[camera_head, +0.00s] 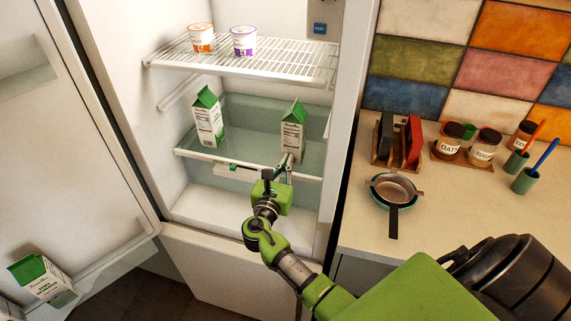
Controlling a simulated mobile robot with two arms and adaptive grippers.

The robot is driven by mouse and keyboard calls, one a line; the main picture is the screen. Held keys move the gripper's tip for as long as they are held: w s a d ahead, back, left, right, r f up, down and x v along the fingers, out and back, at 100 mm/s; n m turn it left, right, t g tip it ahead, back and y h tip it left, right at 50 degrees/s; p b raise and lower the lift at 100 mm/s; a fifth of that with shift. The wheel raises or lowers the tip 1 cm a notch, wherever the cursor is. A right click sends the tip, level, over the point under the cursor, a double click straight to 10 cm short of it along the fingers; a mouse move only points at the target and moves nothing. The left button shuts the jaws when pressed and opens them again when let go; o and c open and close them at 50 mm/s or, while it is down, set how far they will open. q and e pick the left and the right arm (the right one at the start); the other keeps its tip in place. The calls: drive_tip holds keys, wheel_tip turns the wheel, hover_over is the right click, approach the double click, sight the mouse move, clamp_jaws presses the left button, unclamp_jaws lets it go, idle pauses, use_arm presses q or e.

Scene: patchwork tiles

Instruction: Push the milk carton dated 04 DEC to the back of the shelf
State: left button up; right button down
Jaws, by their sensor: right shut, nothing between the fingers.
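Two white milk cartons with green gabled tops stand on the fridge's glass shelf (250,147): a left carton (208,120) and a right carton (292,135). A third green-topped carton (42,279) sits in the open fridge door at lower left. The dates are too small to read, so I cannot tell which one is dated 04 DEC. My right gripper (286,160) is shut and empty at the shelf's front edge, by the lower front of the right carton. I cannot tell whether it touches the carton. My left gripper is not in view.
A wire rack (270,60) above the cartons holds an orange cup (201,39) and a purple cup (243,41). The fridge's right wall stands close to the right carton. The counter at right holds a pan (393,190), jars and a rack.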

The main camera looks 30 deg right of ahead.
sight(294, 145)
drive_tip(key=b+x, duration=0.2)
drive_tip(key=x, duration=0.5)
drive_tip(key=shift+w+d+f, duration=0.1)
drive_tip(key=shift+w, duration=0.05)
drive_tip(key=shift+w+d, duration=0.2)
drive_tip(key=shift+d, duration=0.05)
drive_tip(key=shift+s+a, duration=0.1)
